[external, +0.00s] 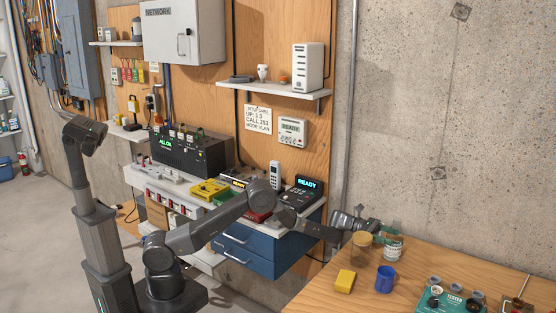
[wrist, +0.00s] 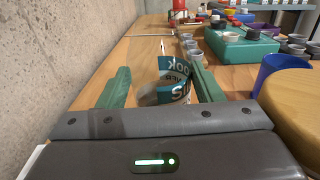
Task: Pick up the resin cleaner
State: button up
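A small clear jar or can with a teal and white label (wrist: 174,80) stands on the wooden bench. It is the likely resin cleaner, though its label is not fully legible. It also shows in the external view (external: 393,250), at the bench's back edge near the wall. My gripper (wrist: 163,78) is open, with its green fingers on either side of the jar. The jar sits nearer the right finger; I cannot tell whether they touch. In the external view my gripper (external: 377,228) reaches in from the left, just over the jar's upper part.
A wooden-lidded jar (external: 361,246) stands close beside my gripper. A yellow block (external: 345,281), a blue mug (external: 385,279) and a green tester box (external: 445,300) are nearer the front. The concrete wall (wrist: 60,60) runs close along the left in the wrist view.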

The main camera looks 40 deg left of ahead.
jog(key=shift+c, duration=1.1)
jog(key=shift+r, duration=0.15)
